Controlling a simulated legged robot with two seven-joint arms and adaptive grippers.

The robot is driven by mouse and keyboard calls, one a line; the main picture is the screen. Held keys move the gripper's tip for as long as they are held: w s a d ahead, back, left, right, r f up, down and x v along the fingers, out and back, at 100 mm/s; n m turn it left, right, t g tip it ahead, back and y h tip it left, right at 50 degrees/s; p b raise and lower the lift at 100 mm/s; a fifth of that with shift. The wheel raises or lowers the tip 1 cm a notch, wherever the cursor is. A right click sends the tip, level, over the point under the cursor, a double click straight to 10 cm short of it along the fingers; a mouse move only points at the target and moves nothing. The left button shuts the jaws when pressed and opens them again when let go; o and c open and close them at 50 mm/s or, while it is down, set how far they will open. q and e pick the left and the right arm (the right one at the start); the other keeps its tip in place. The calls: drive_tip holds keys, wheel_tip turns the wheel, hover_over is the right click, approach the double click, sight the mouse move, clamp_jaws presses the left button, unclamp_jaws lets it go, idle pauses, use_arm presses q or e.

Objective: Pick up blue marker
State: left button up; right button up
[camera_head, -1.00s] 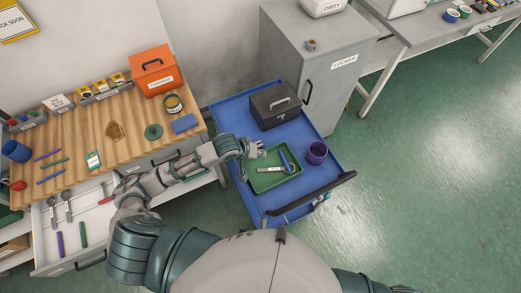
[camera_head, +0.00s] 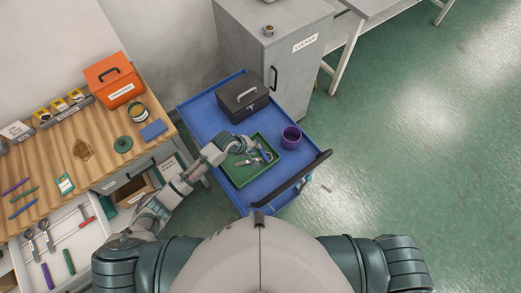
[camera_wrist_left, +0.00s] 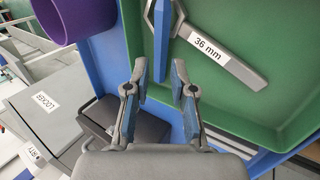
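A blue marker (camera_head: 265,156) lies in the green tray (camera_head: 238,182) on the blue cart, beside a grey wrench (camera_head: 244,162). In the left wrist view the marker (camera_wrist_left: 162,45) lies across the wrench's open end, and the wrench (camera_wrist_left: 225,60) has a "36 mm" label. My left gripper (camera_head: 256,153) is over the tray. In the left wrist view its two fingers (camera_wrist_left: 160,78) are apart, with the marker's near end showing between their tips. Whether they touch it is unclear. Another blue, marker-like stick (camera_head: 24,209) lies on the wooden bench. My right gripper is out of view.
On the blue cart (camera_head: 200,108), a dark toolbox (camera_head: 243,100) stands behind the tray and a purple cup (camera_head: 291,138) to its right. The cart's black handle (camera_head: 290,180) is at front right. An open drawer (camera_head: 90,242) is at left.

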sight(259, 151)
use_arm(q)
drive_tip(key=x, duration=0.5)
drive_tip(key=shift+f, duration=0.1)
drive_tip(key=shift+a, duration=0.2)
clamp_jaws()
drive_tip(key=shift+s+f, duration=0.1)
